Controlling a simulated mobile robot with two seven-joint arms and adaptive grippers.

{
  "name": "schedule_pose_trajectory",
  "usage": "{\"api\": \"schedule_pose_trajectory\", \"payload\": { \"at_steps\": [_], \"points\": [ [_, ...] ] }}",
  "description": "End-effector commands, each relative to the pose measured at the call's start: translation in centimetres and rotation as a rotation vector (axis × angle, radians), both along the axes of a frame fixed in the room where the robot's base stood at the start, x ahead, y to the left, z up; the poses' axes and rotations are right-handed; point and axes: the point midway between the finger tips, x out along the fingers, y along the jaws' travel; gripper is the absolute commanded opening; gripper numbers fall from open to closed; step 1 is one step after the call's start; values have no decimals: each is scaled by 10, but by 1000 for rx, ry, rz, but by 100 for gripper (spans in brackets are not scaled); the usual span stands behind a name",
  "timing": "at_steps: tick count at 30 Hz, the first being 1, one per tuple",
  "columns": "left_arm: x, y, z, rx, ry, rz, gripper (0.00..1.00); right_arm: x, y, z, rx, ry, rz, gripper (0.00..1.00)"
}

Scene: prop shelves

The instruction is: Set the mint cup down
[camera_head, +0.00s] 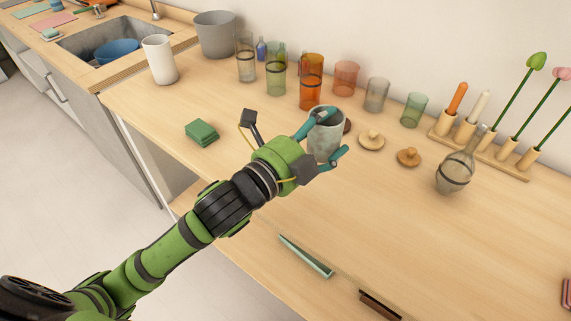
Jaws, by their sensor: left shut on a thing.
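The mint cup (326,137), a pale grey-green tumbler with a speckled surface, is upright between the teal fingers of my left gripper (330,132). The gripper reaches in from the left and is shut on the cup, one finger on its far side and one on its near right side. The cup is over the middle of the wooden counter (330,218). I cannot tell whether its base touches the wood. My right gripper is not in view.
An orange glass (312,82) and other coloured glasses stand behind. A glass flask (455,172) stands to the right. The front counter is mostly clear.

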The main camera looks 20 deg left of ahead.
Motion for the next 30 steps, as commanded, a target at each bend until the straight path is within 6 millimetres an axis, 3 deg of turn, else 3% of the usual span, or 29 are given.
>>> {"api": "schedule_pose_trajectory", "payload": {
  "at_steps": [4, 15, 22, 30],
  "points": [
    [13, 14, -13, 4, 3, -1, 32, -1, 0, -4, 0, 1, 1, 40],
    [62, 78, -59, 2, 0, 0, 32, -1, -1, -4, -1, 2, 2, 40],
    [73, 91, -72, -3, -1, -3, 32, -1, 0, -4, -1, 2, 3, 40],
    [72, 91, -107, -3, -1, -4, 32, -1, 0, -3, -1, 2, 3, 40]
  ]
}}
